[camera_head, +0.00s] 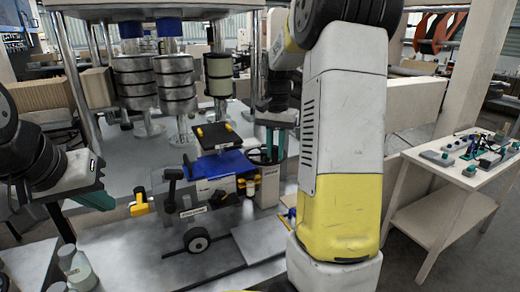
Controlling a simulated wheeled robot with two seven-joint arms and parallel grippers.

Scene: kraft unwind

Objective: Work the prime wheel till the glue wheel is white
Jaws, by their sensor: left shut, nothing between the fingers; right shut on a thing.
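A machine (222,190) with a blue top stands on the grey bench, with small labels too small to read. A dark handwheel (258,156), which looks like the prime wheel, is at its right end. My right gripper (276,154) reaches down over it from above, its teal fingers shut on what seems to be the handwheel's grip; the contact is partly hidden. A dark-rimmed wheel with a pale hub (197,240) sits low at the front; I cannot tell for sure that it is the glue wheel. My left gripper (103,200) is shut and empty at the left, apart from the machine.
Stacked metal rolls (176,85) stand behind the machine. A black lever (172,182) and a yellow part (140,205) stick out at its left. Bottles (76,266) stand at the lower left. A wooden side table (440,176) with small items is at the right.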

